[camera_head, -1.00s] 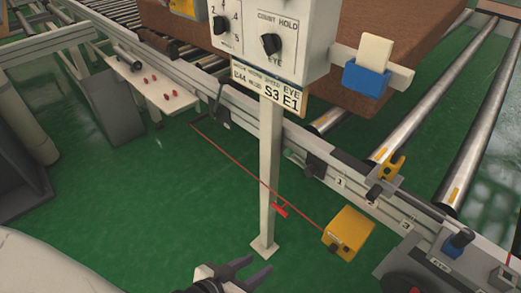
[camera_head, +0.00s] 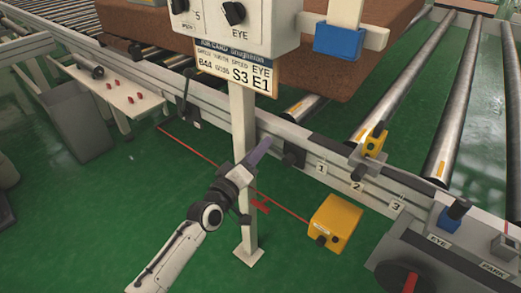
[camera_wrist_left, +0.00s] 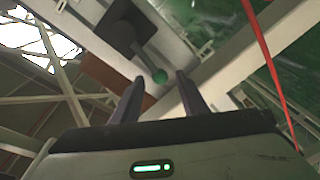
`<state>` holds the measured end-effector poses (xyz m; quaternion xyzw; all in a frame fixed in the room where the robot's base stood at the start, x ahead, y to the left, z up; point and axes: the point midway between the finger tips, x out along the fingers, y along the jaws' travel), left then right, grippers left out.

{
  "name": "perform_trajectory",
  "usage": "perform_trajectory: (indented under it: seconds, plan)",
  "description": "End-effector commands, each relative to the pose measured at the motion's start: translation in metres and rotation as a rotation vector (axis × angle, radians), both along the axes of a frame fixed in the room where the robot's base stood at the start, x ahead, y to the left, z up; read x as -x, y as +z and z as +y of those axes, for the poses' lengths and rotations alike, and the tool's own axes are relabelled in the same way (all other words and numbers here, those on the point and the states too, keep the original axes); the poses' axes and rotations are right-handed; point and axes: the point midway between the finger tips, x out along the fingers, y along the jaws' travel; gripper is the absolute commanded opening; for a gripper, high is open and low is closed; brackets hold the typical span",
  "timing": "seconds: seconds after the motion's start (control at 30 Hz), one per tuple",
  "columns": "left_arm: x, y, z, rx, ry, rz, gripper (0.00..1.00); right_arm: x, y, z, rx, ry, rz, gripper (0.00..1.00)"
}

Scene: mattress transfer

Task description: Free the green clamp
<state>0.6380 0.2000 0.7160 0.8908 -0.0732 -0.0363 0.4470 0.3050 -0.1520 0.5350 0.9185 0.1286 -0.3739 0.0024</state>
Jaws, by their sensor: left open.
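In the head view my left gripper (camera_head: 259,153) reaches up in front of the white post, close to the conveyor's side rail. A dark block (camera_head: 292,155) is on the rail just right of the fingertips. No green on it shows from there. My right gripper is not in view.
A white post (camera_head: 244,110) carries a control box with knobs. A red cord (camera_head: 190,148) runs low to a yellow box (camera_head: 335,222), past the post. A yellow part (camera_head: 373,142) sits on the rail (camera_head: 325,158) near plates 1, 2 and 3.

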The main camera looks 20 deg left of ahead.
Motion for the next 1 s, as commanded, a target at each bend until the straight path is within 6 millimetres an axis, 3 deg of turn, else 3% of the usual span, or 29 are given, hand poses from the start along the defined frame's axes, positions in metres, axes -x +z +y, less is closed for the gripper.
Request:
perform_trajectory:
  seconds: [0.17, 0.43, 0.47, 0.7, 1.0]
  plan:
    - [-0.014, -0.001, -0.003, -0.001, -0.001, 0.000, 0.40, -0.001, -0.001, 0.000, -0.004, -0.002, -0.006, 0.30]
    - [-0.015, 0.000, -0.003, -0.001, -0.002, 0.001, 0.40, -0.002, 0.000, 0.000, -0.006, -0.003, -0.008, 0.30]
    - [-0.015, 0.000, -0.003, -0.001, -0.002, 0.001, 0.38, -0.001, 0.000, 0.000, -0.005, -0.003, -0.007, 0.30]
    - [-0.015, 0.000, -0.003, -0.001, -0.001, 0.000, 0.00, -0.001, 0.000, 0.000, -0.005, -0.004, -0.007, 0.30]
    - [-0.016, -0.002, -0.008, 0.011, -0.009, 0.005, 0.00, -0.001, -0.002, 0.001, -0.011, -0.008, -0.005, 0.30]
